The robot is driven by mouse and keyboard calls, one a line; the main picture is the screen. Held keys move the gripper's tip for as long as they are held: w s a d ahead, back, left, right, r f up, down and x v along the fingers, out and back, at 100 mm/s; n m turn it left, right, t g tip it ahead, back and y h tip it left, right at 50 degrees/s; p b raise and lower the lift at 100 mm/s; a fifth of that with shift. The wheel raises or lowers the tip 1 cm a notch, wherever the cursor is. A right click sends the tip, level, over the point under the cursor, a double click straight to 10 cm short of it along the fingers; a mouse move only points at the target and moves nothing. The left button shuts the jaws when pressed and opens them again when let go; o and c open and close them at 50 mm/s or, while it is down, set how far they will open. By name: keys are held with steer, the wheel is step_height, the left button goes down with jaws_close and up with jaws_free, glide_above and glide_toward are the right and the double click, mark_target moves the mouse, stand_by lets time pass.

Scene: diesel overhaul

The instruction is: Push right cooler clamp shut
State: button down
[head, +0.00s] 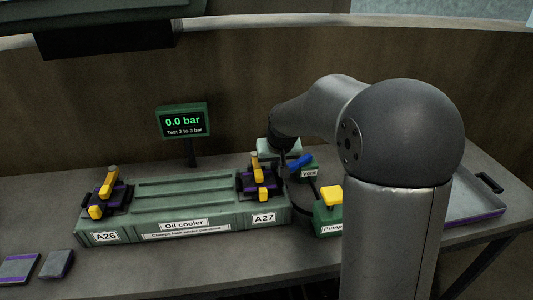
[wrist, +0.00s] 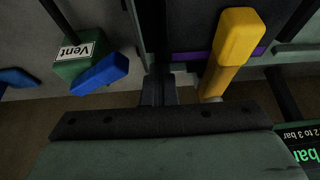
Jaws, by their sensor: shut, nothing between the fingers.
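The right cooler clamp (head: 261,187), marked A27, is a yellow lever on a dark and purple base at the right end of the green oil cooler (head: 185,190). Its lever stands up from the base; I cannot tell its exact angle. In the wrist view the yellow lever (wrist: 232,50) is right of my gripper (wrist: 157,88), whose dark fingers are shut and empty. A narrow gap shows between fingers and lever in that view. In the head view my gripper is just right of the clamp, its fingers mostly hidden.
A green Vent block with a blue handle (head: 300,161) stands right of the clamp and shows left of my fingers in the wrist view (wrist: 98,75). A yellow-topped pump block (head: 331,195), a 0.0 bar display (head: 183,122) and the left clamp (head: 104,192) are nearby.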

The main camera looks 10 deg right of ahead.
mark_target(279, 181)
steer(key=s+f+g, duration=0.1)
steer(key=s, duration=0.1)
steer(key=s+f+g, duration=0.1)
steer(key=s, duration=0.1)
steer(key=s+f+g, duration=0.1)
steer(key=s, duration=0.1)
steer(key=shift+a+f+g, duration=0.1)
steer(key=shift+a+g, duration=0.05)
steer(key=shift+g, duration=0.15)
steer(key=shift+r+p, duration=0.4)
steer(key=shift+p, duration=0.05)
steer(key=r+p, duration=0.2)
steer(key=r, duration=0.1)
steer(key=r+p, duration=0.1)
steer(key=shift+w+r, duration=0.25)
steer(key=shift+w, duration=0.1)
steer(key=s+r+p, duration=0.1)
steer(key=s+r, duration=0.1)
steer(key=r, duration=0.1)
steer(key=shift+p, duration=0.35)
steer(key=shift+w+r+p, duration=0.15)
steer(key=shift+w+p, duration=0.2)
steer(key=shift+w, duration=0.3)
steer(key=shift+s+r, duration=0.1)
steer(key=shift+s, duration=0.15)
steer(key=shift+w, duration=0.15)
steer(key=s+a+g+p, duration=0.1)
steer(key=s, duration=2.6)
steer(key=shift+a+n, duration=0.35)
steer(key=shift+n, duration=0.05)
